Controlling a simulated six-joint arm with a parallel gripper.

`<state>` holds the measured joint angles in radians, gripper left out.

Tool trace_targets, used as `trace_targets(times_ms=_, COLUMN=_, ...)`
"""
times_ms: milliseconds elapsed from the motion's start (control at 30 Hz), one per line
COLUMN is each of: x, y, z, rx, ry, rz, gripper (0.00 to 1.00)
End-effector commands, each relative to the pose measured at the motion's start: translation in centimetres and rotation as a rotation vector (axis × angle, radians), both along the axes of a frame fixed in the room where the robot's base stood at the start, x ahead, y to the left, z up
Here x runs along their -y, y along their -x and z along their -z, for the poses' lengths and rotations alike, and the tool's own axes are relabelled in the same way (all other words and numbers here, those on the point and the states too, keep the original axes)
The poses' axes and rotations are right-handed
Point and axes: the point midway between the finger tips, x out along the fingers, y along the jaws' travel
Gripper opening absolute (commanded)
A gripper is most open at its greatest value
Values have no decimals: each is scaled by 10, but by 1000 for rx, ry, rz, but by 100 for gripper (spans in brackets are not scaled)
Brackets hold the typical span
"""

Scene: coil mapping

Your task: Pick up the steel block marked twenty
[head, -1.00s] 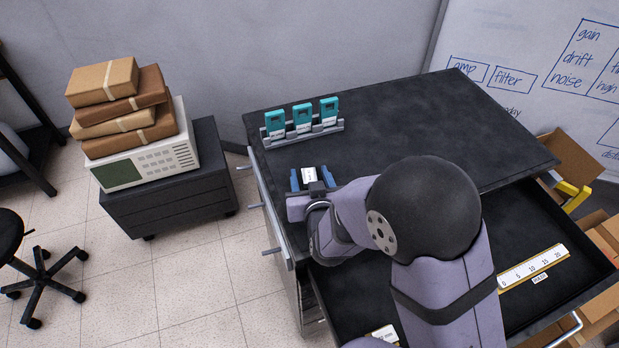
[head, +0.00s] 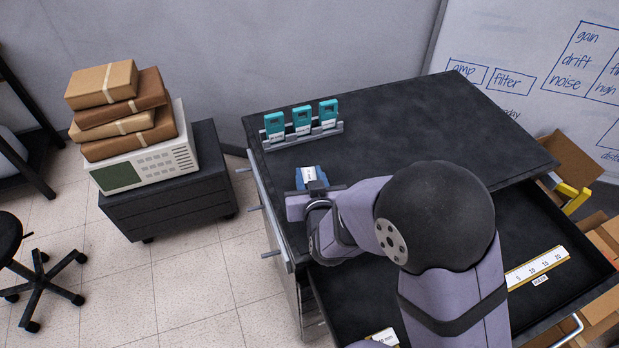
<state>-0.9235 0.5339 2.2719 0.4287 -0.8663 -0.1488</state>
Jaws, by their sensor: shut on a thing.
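A small block with a white label (head: 309,173) is at the left part of the black cabinet top. My gripper (head: 310,178) is shut on it, with its blue fingers close against the block's sides. The label is too small to read, so I cannot tell whether it says twenty. My wrist hides the near side of the block, and I cannot tell whether it rests on the top or is just clear of it.
Several teal devices (head: 302,121) stand in a grey rack (head: 334,128) behind the gripper. An open drawer (head: 520,215) at the right holds a ruler strip (head: 538,267). The right of the cabinet top (head: 450,125) is clear. A whiteboard (head: 540,60) stands behind.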

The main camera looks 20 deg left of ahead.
Motion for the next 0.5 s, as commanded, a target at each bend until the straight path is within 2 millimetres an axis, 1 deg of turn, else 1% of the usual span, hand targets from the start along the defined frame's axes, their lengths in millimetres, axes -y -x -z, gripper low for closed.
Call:
trace_targets(times_ms=167, x=0, y=0, z=-20, rx=4, ry=-5, rz=0, gripper=4)
trace_targets(times_ms=500, x=0, y=0, z=-68, rx=4, ry=-5, rz=-1, gripper=4)
